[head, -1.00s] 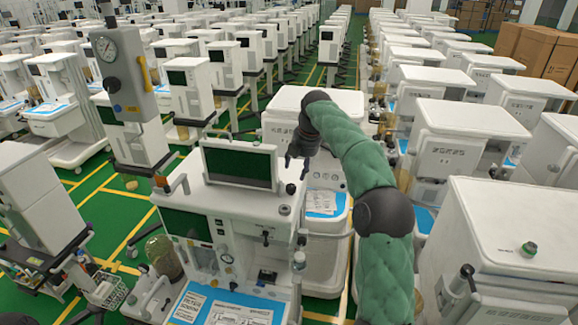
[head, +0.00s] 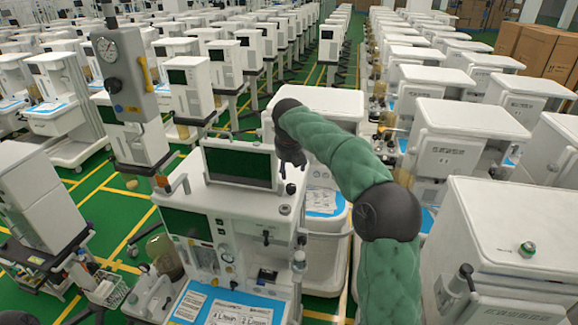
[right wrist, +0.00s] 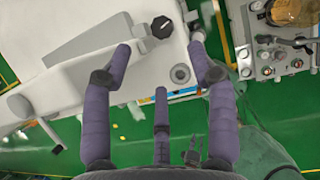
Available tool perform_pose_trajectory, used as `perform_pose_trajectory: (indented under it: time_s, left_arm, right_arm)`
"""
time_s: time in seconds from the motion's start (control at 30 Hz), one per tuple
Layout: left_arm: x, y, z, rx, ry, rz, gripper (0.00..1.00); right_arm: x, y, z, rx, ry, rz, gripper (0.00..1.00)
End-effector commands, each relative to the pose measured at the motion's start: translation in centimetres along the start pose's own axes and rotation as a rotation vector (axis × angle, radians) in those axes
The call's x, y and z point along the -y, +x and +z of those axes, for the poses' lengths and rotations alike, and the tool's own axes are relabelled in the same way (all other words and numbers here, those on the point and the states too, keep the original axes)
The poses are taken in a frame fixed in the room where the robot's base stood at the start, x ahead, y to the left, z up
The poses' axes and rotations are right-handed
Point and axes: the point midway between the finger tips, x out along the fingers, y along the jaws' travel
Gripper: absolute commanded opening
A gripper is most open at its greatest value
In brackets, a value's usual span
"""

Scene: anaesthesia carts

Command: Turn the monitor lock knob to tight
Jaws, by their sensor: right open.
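The monitor (head: 240,162) stands on top of the nearest white anaesthesia cart (head: 240,201). A small dark lock knob (head: 290,188) sits on the cart top at the monitor's right side. In the right wrist view the black knob (right wrist: 163,27) shows a pale mark, and its exact setting is hard to read. My right gripper (head: 291,160) is above and behind the knob at the monitor's right edge. In the right wrist view the gripper (right wrist: 160,50) is open and empty, with the knob beyond and between its fingertips, seemingly apart from them. My left gripper is not in view.
A grey column with a gauge (head: 120,75) stands left of the cart. Another white cart (head: 322,180) is close behind and to the right. A nearer white cart (head: 500,250) stands at the right. Green floor shows between carts.

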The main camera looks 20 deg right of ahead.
Motion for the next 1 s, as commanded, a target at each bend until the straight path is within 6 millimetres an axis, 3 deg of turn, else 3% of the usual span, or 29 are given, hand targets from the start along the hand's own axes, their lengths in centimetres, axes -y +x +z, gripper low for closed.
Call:
perform_pose_trajectory:
  time_s: [0.03, 0.63, 0.8, 1.0]
  left_arm:
    - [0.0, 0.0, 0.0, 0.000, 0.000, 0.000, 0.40]
    - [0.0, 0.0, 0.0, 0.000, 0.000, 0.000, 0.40]
    - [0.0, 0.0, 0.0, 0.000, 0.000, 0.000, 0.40]
    - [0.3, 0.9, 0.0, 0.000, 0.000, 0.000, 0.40]
  right_arm:
    - [0.1, 1.4, -0.3, -0.010, -0.001, -0.005, 0.58]
    - [-0.1, 11.7, -0.7, -0.014, 0.004, -0.003, 0.58]
    - [0.1, 11.4, -0.6, -0.011, -0.115, 0.048, 0.58]
    - [0.1, 7.9, -0.5, -0.007, -0.118, 0.051, 0.58]
